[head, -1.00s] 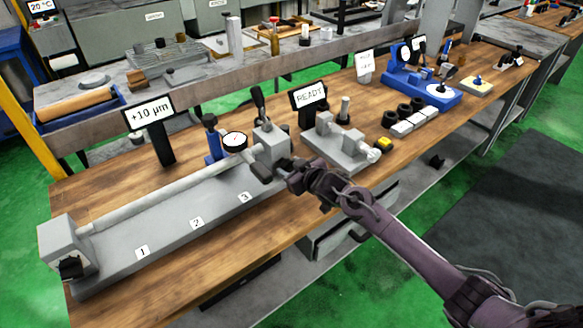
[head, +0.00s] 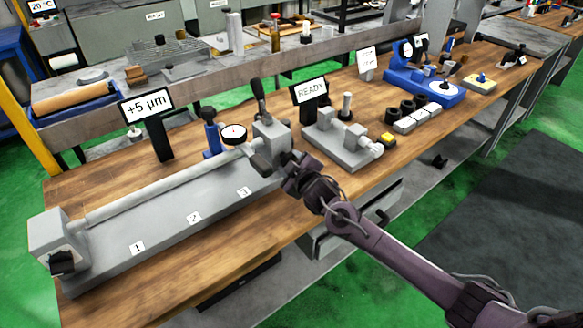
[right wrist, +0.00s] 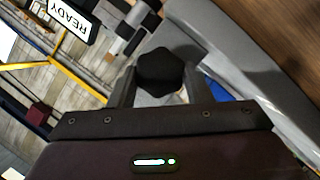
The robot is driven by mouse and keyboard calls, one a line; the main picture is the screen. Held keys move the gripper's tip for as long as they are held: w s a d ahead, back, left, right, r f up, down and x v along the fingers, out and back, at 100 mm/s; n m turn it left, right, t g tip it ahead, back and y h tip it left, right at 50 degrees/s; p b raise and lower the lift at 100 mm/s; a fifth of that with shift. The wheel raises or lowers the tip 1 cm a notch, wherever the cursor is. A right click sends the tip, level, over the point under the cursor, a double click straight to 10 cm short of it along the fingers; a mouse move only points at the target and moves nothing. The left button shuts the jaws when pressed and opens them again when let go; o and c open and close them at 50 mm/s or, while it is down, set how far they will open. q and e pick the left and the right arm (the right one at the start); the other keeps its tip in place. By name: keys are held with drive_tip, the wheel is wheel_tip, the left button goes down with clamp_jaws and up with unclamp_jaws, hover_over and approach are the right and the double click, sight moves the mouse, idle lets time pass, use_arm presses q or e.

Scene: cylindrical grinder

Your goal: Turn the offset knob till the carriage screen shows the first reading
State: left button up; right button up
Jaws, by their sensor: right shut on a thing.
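The grey grinder bed (head: 170,235) carries a long bar (head: 160,187) between a headstock (head: 58,235) and a grey block (head: 271,132) at its right end. A screen on a post (head: 147,104) reads "+5 µm". A round white dial gauge (head: 234,133) stands beside the block, its needle too small to read. My right gripper (head: 279,167) is at the block's front. In the right wrist view its fingers hold a black lobed knob (right wrist: 160,72). My left gripper is out of view.
A blue device (head: 425,88) and several dark rings and white blocks lie farther right. Another black knob (head: 62,262) is on the headstock. The bench front is clear.

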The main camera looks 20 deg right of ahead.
drive_tip(key=n+t+b, duration=0.1)
drive_tip(key=n, duration=0.1)
drive_tip(key=n+h+b, duration=0.1)
drive_tip(key=n+b, duration=0.1)
drive_tip(key=shift+a+f+t, duration=0.1)
drive_tip(key=shift+f+t, duration=0.3)
drive_tip(key=shift+n+t+h+b, duration=0.3)
drive_tip(key=shift+n+t+b, duration=0.65)
drive_tip(key=shift+n, duration=1.05)
drive_tip(key=o, duration=1)
drive_tip(key=shift+s, duration=0.1)
drive_tip(key=s, duration=0.4)
drive_tip(key=s+b, duration=0.1)
drive_tip(key=s, duration=0.2)
drive_tip(key=shift+s+a+f, duration=0.1)
drive_tip(key=shift+s+a, duration=0.1)
drive_tip(key=shift+s, duration=0.15)
